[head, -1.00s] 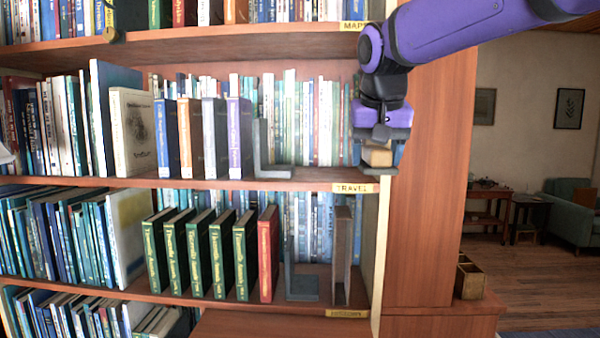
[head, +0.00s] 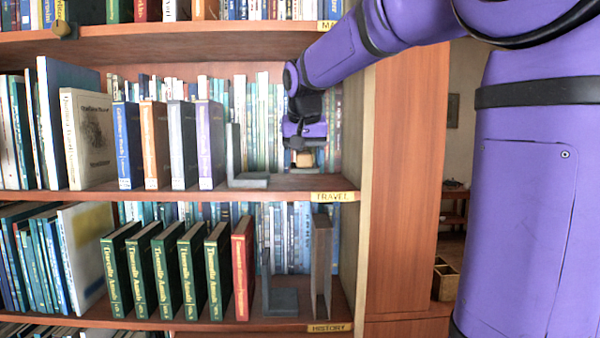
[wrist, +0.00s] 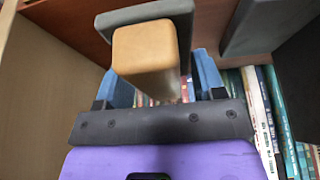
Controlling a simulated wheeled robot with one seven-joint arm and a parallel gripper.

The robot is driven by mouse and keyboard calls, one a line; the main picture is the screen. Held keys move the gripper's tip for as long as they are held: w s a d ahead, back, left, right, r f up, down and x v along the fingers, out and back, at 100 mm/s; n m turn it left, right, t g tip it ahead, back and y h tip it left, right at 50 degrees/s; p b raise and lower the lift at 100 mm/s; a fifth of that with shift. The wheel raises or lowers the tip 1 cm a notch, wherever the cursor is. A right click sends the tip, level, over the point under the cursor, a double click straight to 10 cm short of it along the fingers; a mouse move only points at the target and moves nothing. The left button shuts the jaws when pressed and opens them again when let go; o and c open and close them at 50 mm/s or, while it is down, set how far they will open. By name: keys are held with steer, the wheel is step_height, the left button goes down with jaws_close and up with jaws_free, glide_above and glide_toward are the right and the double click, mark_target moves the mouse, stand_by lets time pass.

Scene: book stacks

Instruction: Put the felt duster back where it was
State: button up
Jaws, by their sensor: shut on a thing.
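The felt duster, a tan wooden block with a grey felt pad, shows in the head view (head: 304,160) inside the TRAVEL shelf bay. In the wrist view its tan block (wrist: 146,48) fills the upper middle, with the grey felt on its far side. My gripper (head: 303,147) is shut on the block, with its blue fingers on either side in the wrist view (wrist: 165,80). The duster is right of the grey bookend (head: 245,179), apart from it. The felt is close to the shelf board (head: 285,191); I cannot tell whether it touches.
Upright books (head: 205,145) stand left of the bookend. A row of thin books (head: 265,125) lines the back. The bay's side wall (wrist: 40,95) is close by. The shelf above (head: 200,43) overhangs my arm. Below are a second bookend (head: 280,302) and a brown upright slab (head: 320,265).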

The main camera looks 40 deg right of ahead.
steer(key=shift+w+d+f, duration=0.15)
steer(key=shift+w+f, duration=0.05)
steer(key=shift+w, duration=0.7)
steer(key=shift+f, duration=1.65)
steer(key=shift+f, duration=0.1)
steer(key=o, duration=0.9)
